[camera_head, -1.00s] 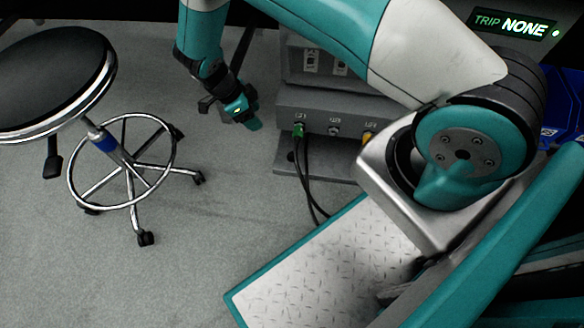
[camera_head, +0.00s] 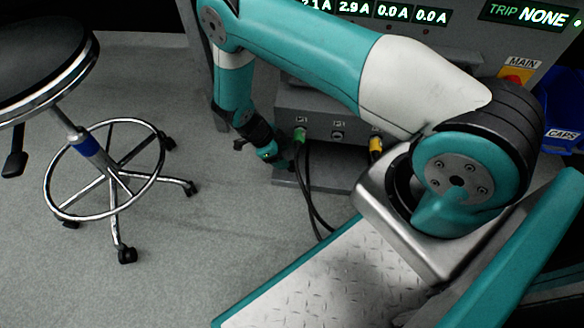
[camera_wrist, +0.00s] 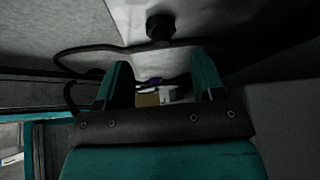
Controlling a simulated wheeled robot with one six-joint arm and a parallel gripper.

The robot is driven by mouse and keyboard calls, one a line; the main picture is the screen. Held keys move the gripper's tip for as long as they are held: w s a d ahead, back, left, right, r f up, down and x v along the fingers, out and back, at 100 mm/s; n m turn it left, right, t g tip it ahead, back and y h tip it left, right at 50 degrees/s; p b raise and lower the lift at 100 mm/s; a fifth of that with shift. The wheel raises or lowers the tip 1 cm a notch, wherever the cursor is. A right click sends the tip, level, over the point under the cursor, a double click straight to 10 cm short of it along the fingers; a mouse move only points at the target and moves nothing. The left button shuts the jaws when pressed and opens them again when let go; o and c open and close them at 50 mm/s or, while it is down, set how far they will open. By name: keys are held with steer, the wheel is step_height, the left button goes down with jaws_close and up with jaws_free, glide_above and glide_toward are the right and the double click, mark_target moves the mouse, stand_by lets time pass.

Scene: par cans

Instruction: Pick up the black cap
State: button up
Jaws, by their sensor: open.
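A small dark round piece (camera_wrist: 160,26), which looks like the black cap, shows at the top middle of the wrist view against a pale surface. It lies beyond my fingertips and apart from them. My gripper (camera_wrist: 163,72) has its two teal fingers spread, with the dark piece past the gap between them. In the head view my gripper (camera_head: 268,153) hangs low beside the left end of the grey connector box. I cannot make out the cap in the head view.
The grey connector box (camera_head: 318,127) holds a green plug (camera_head: 299,136) and a yellow plug (camera_head: 376,144) with black cables hanging down. A wheeled stool (camera_head: 88,148) stands at left. A blue bin labelled CAPS (camera_head: 561,133) is at right. Grey floor between is clear.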

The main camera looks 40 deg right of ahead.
mark_target(292, 163)
steer(key=b+x, duration=0.4)
steer(key=x, duration=0.1)
steer(key=shift+d+f, duration=0.1)
steer(key=shift+d, duration=0.1)
steer(key=c, duration=0.9)
